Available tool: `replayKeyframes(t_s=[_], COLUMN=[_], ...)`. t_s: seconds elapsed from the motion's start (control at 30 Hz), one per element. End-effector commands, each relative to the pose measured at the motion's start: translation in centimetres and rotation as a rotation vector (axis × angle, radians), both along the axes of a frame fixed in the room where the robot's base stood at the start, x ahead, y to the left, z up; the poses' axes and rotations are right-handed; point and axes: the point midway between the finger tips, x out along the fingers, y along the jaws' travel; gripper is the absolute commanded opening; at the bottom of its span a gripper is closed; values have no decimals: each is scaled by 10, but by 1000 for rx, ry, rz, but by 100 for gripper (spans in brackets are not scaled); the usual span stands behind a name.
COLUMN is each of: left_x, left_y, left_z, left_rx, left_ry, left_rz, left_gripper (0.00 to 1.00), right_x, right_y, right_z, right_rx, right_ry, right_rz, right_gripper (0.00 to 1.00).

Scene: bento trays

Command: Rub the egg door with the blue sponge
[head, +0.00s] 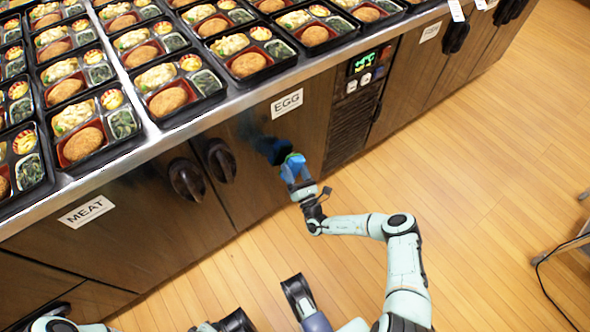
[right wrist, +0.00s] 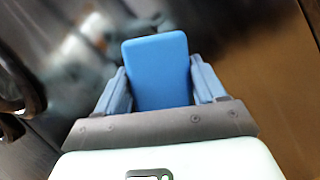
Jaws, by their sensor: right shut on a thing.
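The egg door (head: 252,190) is the dark cabinet door under the white EGG label (head: 287,103), with a dark handle (head: 220,160) at its left. A bluish-black smudge (head: 254,131) shows on it below the label. My right gripper (head: 297,178) is shut on the blue sponge (head: 292,160), close in front of the door's right part. I cannot tell whether the sponge touches the door. In the right wrist view the sponge (right wrist: 158,72) stands upright between the two fingers of the right gripper (right wrist: 162,88).
A metal counter (head: 235,93) above the door carries many bento trays. The meat door (head: 110,245) is at the left. A vent panel with a green display (head: 362,62) is right of the egg door. The wooden floor (head: 480,170) at the right is mostly clear.

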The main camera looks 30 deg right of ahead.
Motion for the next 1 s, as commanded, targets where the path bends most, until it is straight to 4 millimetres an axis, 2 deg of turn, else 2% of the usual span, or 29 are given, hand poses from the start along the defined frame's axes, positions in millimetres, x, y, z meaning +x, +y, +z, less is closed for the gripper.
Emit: replayKeyframes(t_s=[1.0], left_x=[1], left_y=[0], left_z=[-9], left_rx=[0], left_ry=[2], left_rz=[0], left_gripper=[43], right_x=[18], right_y=[-1], right_z=[0], right_rx=[0], right_ry=[-1], right_rz=[0], right_gripper=[41])
